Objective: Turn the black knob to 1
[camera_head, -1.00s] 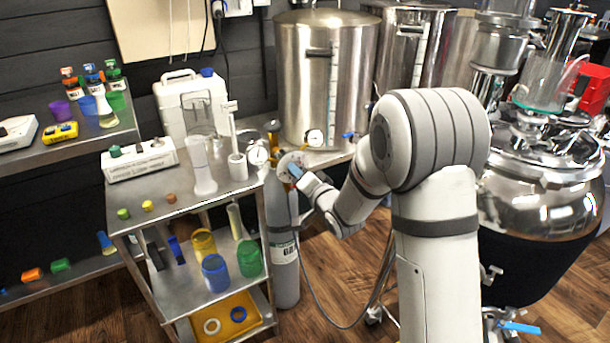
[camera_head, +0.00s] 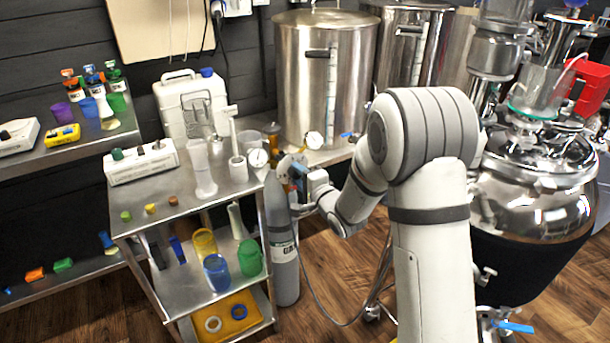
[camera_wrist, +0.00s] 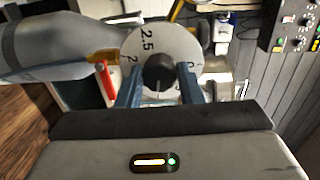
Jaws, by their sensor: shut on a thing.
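The black knob (camera_wrist: 159,72) sits in the middle of a round pale dial (camera_wrist: 181,46) in the wrist view. The dial carries "2.5" at its upper left, a partly hidden "2" at the left and a partly hidden figure at the right; I see no "1". My gripper (camera_wrist: 160,85) is shut on the knob, one blue finger on each side. In the head view my gripper (camera_head: 298,171) is at the dial (camera_head: 282,168), by the top of the grey gas cylinder (camera_head: 284,240); the knob is hidden there.
A steel cart (camera_head: 225,199) with several small items stands left of the cylinder. A steel kettle (camera_head: 300,80) is behind it, and a shiny round vessel (camera_head: 540,207) stands at the right. A red part (camera_wrist: 105,80) lies close to the left finger.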

